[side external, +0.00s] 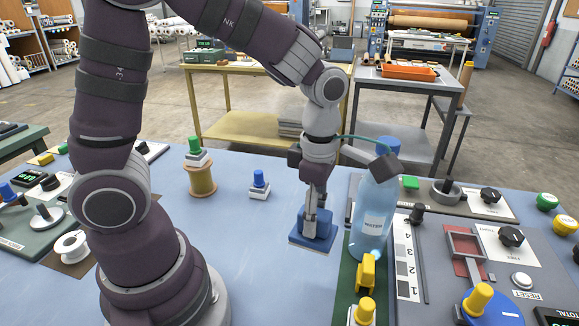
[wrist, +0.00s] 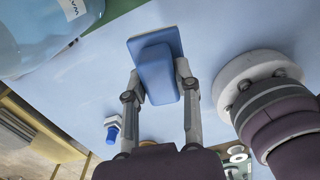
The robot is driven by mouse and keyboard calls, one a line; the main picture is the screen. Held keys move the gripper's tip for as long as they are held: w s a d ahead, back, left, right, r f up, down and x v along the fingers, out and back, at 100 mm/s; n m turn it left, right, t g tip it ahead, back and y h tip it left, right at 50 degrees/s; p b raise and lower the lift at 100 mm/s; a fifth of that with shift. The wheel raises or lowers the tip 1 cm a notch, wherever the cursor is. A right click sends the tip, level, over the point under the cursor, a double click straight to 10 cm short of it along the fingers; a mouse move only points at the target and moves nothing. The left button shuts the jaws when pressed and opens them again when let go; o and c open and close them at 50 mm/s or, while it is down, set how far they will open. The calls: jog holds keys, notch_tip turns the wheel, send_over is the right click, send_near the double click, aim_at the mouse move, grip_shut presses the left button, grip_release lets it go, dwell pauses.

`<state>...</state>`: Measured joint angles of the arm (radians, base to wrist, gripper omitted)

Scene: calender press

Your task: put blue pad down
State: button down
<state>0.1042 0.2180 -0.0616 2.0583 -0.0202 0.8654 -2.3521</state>
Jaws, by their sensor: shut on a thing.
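The blue pad (side external: 316,226) is a blue block on a flat, wider blue plate. My gripper (side external: 312,208) points down and is shut on the block from both sides. The wrist view shows the pad (wrist: 156,70) between the two fingers (wrist: 160,85), with its plate beyond the fingertips. The pad is low over the light blue table (side external: 250,270), left of the water bottle. I cannot tell whether its plate touches the table.
A clear blue water bottle (side external: 374,215) stands close to the right of the pad, on a green strip. A small blue-knobbed piece (side external: 260,184) and a thread spool (side external: 201,180) stand to the left. A control panel (side external: 440,255) fills the right.

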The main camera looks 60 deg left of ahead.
jog(key=w+a+f+n, duration=0.15)
jog(key=w+a, duration=0.35)
jog(key=a, duration=0.8)
jog(key=f, duration=0.7)
jog(key=shift+a, duration=0.4)
jog(key=shift+w+f, duration=0.1)
jog(key=shift+f, duration=0.35)
jog(key=c, duration=0.8)
grip_release()
jog(key=shift+f, duration=0.1)
